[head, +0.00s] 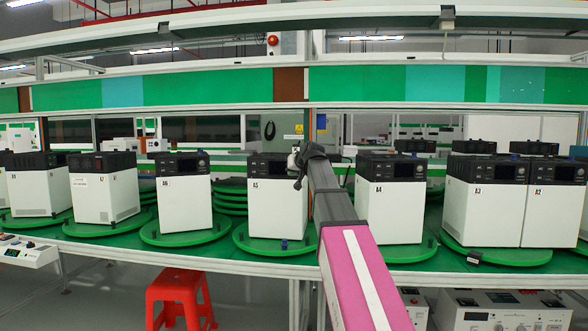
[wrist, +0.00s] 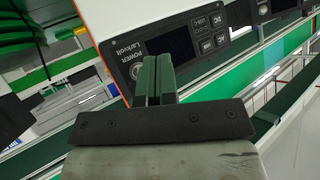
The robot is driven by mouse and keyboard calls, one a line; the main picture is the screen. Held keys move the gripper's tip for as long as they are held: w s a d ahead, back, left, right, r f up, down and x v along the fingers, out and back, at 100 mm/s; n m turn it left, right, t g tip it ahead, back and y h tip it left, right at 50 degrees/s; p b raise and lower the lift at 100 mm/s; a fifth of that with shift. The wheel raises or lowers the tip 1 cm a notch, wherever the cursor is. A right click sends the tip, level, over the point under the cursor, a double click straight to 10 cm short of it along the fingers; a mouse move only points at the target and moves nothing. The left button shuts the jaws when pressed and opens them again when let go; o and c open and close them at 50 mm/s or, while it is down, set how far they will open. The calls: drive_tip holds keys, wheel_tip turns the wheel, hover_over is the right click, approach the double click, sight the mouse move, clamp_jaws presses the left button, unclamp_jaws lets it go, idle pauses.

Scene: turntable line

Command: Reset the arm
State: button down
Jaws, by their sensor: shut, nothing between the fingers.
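My arm, with a pink and white cover, reaches from the lower right of the head view up to the row of white boxes. My gripper (head: 298,168) is at its far end, in front of the right part of the box labelled A5 (head: 277,210). In the wrist view my gripper (wrist: 155,72) shows two dark green fingers side by side, closed together and empty. Behind them is the dark front panel (wrist: 180,50) of a box, with a screen and several buttons. The fingers cover part of that panel; whether they touch it I cannot tell.
White boxes with black tops stand on green turntables (head: 200,235) along the bench, among them A6 (head: 185,203), A4 (head: 395,210) and A3 (head: 480,212). A red stool (head: 178,295) stands below, left of my arm. A shelf rail (head: 200,108) runs above the boxes.

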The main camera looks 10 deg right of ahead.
idle(0.5)
drive_tip(key=s+f+g+h, duration=0.1)
drive_tip(key=s+f+g, duration=0.35)
drive_tip(key=f, duration=1.25)
drive_tip(key=s+f+g+h, duration=0.1)
drive_tip(key=s+f, duration=0.6)
drive_tip(key=f, duration=1)
drive_tip(key=s+f+m+g+h, duration=0.1)
drive_tip(key=s+f+g, duration=0.5)
drive_tip(key=s+f, duration=1.7)
drive_tip(key=shift+s+f+h, duration=0.25)
drive_tip(key=shift+f+h, duration=0.25)
drive_tip(key=shift+h, duration=0.1)
